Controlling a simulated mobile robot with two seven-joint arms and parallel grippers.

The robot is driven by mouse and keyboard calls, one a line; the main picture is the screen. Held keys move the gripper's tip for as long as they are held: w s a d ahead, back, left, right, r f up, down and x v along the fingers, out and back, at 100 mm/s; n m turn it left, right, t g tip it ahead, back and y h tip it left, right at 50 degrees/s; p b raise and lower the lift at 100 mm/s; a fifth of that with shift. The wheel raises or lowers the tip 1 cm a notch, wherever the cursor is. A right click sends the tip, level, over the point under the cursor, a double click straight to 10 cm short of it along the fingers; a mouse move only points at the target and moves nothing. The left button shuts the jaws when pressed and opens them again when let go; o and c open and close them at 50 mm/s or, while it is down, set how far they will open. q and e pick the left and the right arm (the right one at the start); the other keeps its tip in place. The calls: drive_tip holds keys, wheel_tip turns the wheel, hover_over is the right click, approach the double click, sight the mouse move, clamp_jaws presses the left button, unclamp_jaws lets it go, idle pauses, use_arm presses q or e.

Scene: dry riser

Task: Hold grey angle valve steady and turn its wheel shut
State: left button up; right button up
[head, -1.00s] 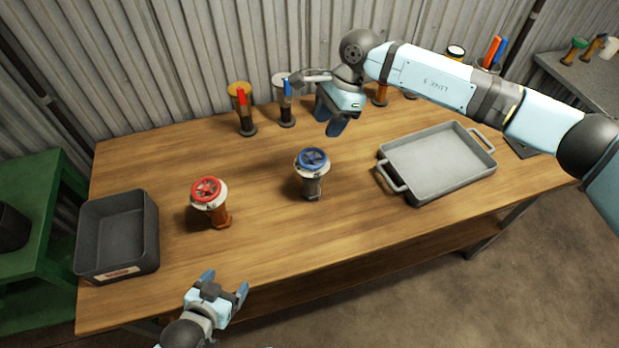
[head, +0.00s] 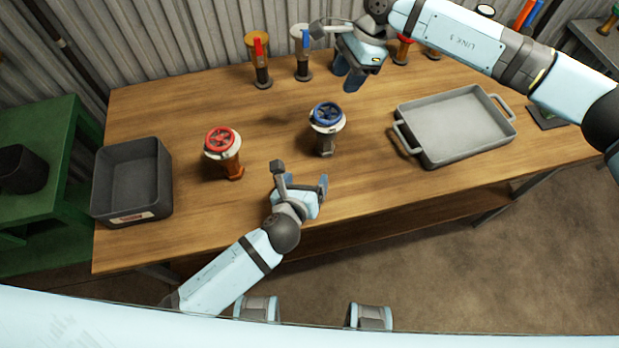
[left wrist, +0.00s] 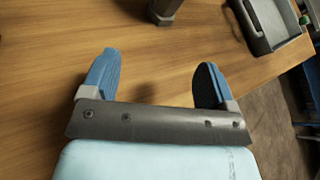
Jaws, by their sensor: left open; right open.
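The grey angle valve (head: 325,143) stands upright near the middle of the wooden table and carries a blue wheel (head: 327,114). My left gripper (head: 301,181) is open and empty over the table's front part, in front of the valve and slightly left of it, not touching it. In the left wrist view, its two blue fingers (left wrist: 157,76) are spread, with the lower end of what appears to be the grey valve (left wrist: 164,9) beyond them at the top edge. My right gripper (head: 347,76) is open, behind the valve and a little right, fingers pointing down, apart from the wheel.
An orange-brown valve (head: 233,170) with a red wheel stands left. A dark bin (head: 157,190) is at the left end, a grey handled tray (head: 428,156) at the right. Valves with red (head: 259,70) and blue levers (head: 303,65) line the back. Bare wood surrounds the grey valve.

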sight(323, 149)
use_arm(q)
drive_tip(key=m, duration=0.2)
drive_tip(key=d, duration=0.1)
drive_tip(key=shift+w+r+m+t, duration=0.2)
drive_tip(key=shift+w+m+t, duration=0.1)
drive_tip(key=shift+m, duration=0.1)
drive_tip(key=x, duration=1.3)
drive_tip(key=shift+w+f, duration=0.2)
drive_tip(key=shift+f, duration=0.05)
